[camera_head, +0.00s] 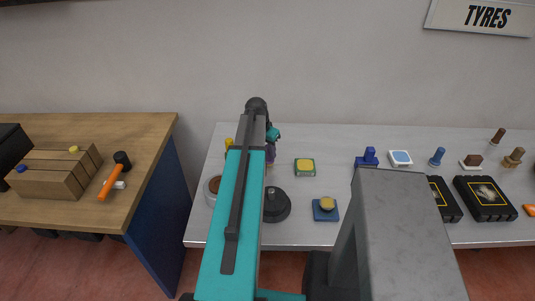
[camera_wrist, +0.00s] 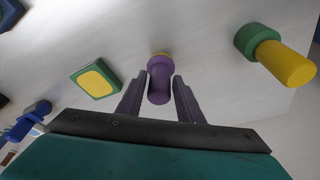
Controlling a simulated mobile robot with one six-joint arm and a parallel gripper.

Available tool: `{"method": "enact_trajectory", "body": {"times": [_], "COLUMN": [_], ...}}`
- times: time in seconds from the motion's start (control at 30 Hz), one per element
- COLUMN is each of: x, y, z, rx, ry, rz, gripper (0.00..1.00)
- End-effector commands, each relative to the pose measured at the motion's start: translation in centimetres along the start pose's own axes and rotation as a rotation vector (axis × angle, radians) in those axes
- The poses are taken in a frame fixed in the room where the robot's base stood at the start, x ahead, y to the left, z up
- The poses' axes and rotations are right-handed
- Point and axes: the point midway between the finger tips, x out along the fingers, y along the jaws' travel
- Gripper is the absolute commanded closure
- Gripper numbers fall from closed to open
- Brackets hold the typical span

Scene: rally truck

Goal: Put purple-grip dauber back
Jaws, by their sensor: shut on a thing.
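The purple-grip dauber shows in the wrist view (camera_wrist: 160,84) between the two fingers of my gripper (camera_wrist: 162,80), which is shut on its purple grip. A small tan end shows at its far side. In the head view only a sliver of purple (camera_head: 271,154) shows beside my arm, which hides most of the gripper. I cannot tell whether the dauber touches the table. A green pad with a yellow top (camera_head: 305,167) lies to the right; it also shows in the wrist view (camera_wrist: 97,80).
A yellow-grip piece with a green end (camera_wrist: 272,55) is right of my gripper in the wrist view. The pale table (camera_head: 330,145) also bears a blue pad with a yellow piece (camera_head: 326,208), a blue stamp (camera_head: 366,157) and black boxes (camera_head: 485,198). A wooden bench (camera_head: 150,130) stands left.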

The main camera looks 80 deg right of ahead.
Motion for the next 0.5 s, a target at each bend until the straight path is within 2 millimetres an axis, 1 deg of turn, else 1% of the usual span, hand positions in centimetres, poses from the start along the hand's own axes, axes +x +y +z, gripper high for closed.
{"method": "enact_trajectory", "body": {"times": [0.2,0.5], "x": [1.6,2.1], "y": [0.0,0.0], "z": [0.4,0.6], "rx": [0.001,0.001], "ry": [0.001,0.000], "rz": [0.000,0.000], "gripper": [0.89,0.89]}}
